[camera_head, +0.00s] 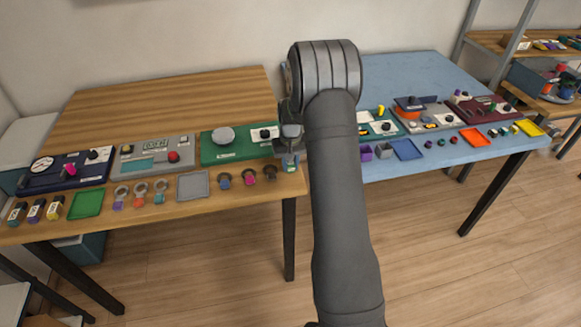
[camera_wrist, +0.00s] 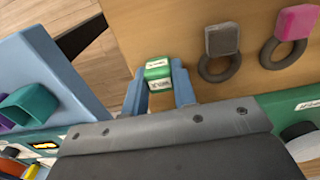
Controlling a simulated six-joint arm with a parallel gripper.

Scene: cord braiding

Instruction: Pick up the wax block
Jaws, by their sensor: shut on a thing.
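A small green block with white labels, the wax block (camera_wrist: 158,70), sits between the two blue-grey fingers of my gripper (camera_wrist: 158,82) in the wrist view. The fingers are shut on its sides. Its label print is too small to read. In the head view my gripper (camera_head: 289,157) is at the right front edge of the wooden table, with the block (camera_head: 290,166) showing at its tip. I cannot tell whether the block still touches the tabletop.
The wooden table (camera_head: 160,95) holds a green panel (camera_head: 222,153), a grey panel and a navy panel. Rings with coloured tabs (camera_head: 248,178) lie just left of my gripper, close beside it. A blue table (camera_head: 410,70) with more panels and small blocks stands at right.

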